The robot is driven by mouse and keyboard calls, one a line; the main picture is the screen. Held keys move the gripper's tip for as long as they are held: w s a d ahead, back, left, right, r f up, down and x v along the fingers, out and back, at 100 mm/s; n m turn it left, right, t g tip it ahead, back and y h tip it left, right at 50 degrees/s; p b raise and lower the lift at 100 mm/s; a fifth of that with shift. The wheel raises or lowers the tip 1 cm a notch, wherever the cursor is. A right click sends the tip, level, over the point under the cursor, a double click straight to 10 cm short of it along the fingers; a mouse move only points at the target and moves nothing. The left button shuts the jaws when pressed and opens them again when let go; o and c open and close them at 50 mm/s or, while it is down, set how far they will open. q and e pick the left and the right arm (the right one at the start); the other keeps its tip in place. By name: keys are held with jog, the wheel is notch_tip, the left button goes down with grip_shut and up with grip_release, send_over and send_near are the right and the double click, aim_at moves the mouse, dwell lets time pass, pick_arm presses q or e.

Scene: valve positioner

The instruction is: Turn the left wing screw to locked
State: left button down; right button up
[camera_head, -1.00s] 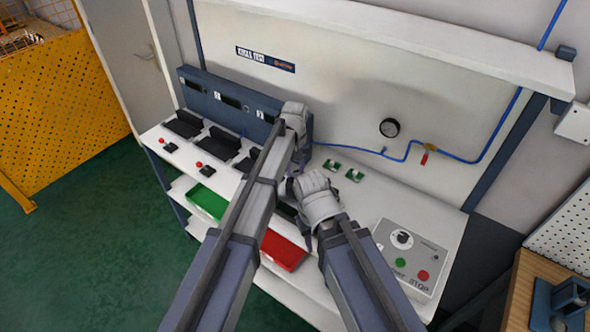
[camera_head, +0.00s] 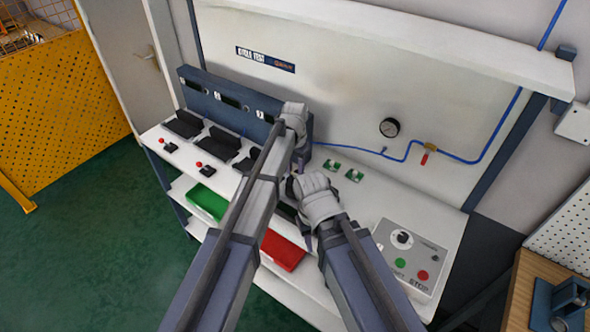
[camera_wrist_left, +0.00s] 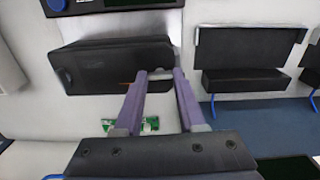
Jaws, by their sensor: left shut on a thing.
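My left gripper (camera_head: 301,168) is at the right end of the row of black fixtures, beside the rightmost black fixture (camera_head: 248,161). In the left wrist view its two purple fingers (camera_wrist_left: 160,75) reach to the edge of a black fixture (camera_wrist_left: 112,62). They are shut on a small part between the tips, seemingly a wing screw, too small and covered to make out its angle or any locked mark. My right gripper (camera_head: 304,238) hangs lower, in front of the bench's edge. Its fingertips are too unclear to tell open from shut.
Two more black fixtures (camera_head: 184,124) (camera_head: 221,140) stand to the left, with red buttons (camera_head: 170,147) before them. A control box (camera_head: 408,258) is at right; green (camera_head: 208,203) and red bins (camera_head: 283,250) are below.

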aim_at(295, 173)
pick_arm(q)
jog(key=shift+m, duration=0.4)
jog(key=shift+c, duration=2.4)
grip_release()
jog(key=shift+r, duration=0.15)
notch_tip(295, 173, up, 8)
jog(key=p, duration=0.8)
jog(key=shift+f, duration=0.2)
